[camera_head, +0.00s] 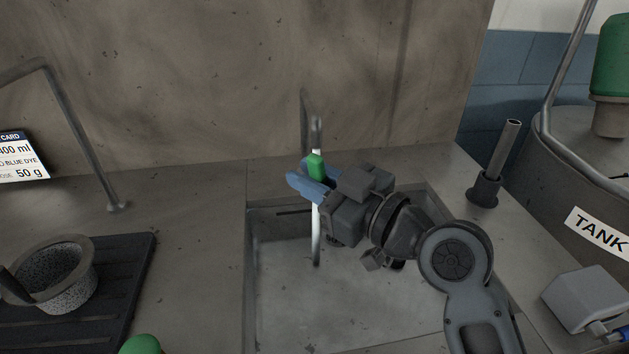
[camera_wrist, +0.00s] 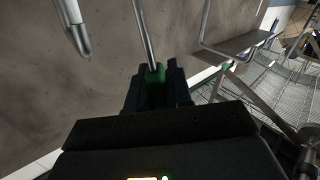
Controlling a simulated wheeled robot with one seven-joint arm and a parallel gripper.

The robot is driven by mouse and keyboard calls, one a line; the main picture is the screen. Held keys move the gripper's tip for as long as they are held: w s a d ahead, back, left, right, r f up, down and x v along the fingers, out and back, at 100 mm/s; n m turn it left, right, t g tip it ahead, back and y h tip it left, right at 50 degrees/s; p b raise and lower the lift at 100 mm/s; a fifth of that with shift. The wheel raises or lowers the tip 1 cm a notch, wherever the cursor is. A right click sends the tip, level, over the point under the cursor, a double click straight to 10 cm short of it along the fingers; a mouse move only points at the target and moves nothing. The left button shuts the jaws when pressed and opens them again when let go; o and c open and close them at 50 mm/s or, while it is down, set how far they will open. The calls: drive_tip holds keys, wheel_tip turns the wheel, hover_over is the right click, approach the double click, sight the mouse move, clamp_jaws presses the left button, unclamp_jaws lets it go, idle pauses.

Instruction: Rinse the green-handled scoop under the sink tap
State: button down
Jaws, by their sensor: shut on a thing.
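My gripper (camera_head: 308,186) is over the sink (camera_head: 300,300), its blue fingers shut on the green handle (camera_head: 316,167) of the scoop. The sink tap (camera_head: 311,125) stands at the back, and a white stream (camera_head: 317,245) runs down below its spout, lined up with the handle and fingers. In the wrist view the green handle (camera_wrist: 158,73) sits between the dark fingers, with a thin metal shaft (camera_wrist: 144,30) running up out of the picture. The spout (camera_wrist: 76,30) shows to its left. The scoop's bowl is not visible, so I cannot tell whether water touches it.
A speckled bowl (camera_head: 66,281) stands on a black ribbed mat (camera_head: 137,285) at left. A bent metal rail (camera_head: 78,130) and a dye card (camera_head: 20,160) are behind it. A short upright pipe (camera_head: 504,155) and the labelled tank (camera_head: 570,165) are at right.

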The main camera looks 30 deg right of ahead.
drive_tip(key=w+d+f+b, duration=0.2)
drive_tip(key=w+b, duration=0.1)
drive_tip(key=w, duration=0.8)
drive_tip(key=shift+w+f, duration=0.15)
drive_tip(key=shift+w, duration=0.15)
idle(0.5)
drive_tip(key=shift+d, duration=0.15)
drive_tip(key=shift+s+d+b, duration=0.1)
drive_tip(key=shift+d+b, duration=0.35)
drive_tip(key=shift+b, duration=0.1)
